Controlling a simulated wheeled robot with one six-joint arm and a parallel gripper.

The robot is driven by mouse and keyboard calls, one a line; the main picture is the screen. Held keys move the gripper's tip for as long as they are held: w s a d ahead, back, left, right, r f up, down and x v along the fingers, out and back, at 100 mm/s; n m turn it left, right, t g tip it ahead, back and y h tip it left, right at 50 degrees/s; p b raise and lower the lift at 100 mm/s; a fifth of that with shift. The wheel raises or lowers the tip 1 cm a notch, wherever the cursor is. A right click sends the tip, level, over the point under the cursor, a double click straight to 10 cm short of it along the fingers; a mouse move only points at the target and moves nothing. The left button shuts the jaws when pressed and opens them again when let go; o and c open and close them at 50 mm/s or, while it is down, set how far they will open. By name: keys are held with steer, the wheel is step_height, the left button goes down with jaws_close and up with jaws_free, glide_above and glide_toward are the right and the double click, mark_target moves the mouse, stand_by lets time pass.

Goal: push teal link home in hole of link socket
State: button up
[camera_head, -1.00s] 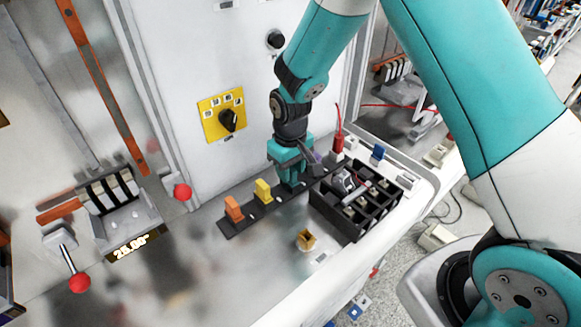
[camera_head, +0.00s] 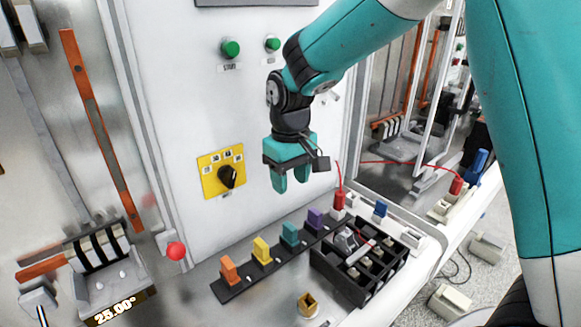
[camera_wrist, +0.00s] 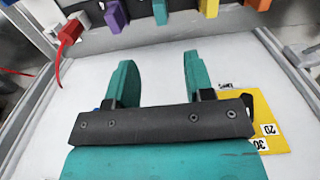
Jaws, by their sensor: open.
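The teal link (camera_head: 290,234) stands upright in the black socket strip (camera_head: 246,275), between a yellow link (camera_head: 261,249) and a purple link (camera_head: 315,219). Its top looks roughly level with its neighbours, but its foot in the hole is too small to judge. It also shows at the top of the wrist view (camera_wrist: 160,11). My gripper (camera_head: 291,180) is above the strip, pointing down, clear of the teal link. Its two teal fingers are apart with nothing between them, as the wrist view also shows (camera_wrist: 158,70).
An orange link (camera_head: 228,269) stands at the strip's left end. A black divided box (camera_head: 345,285) with loose parts lies right of the strip. A red plug with wire (camera_head: 339,199) stands behind it. A yellow dial plate (camera_head: 208,178) is on the white panel.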

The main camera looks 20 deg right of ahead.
steer(key=shift+r, duration=1.95)
steer(key=shift+s, duration=0.1)
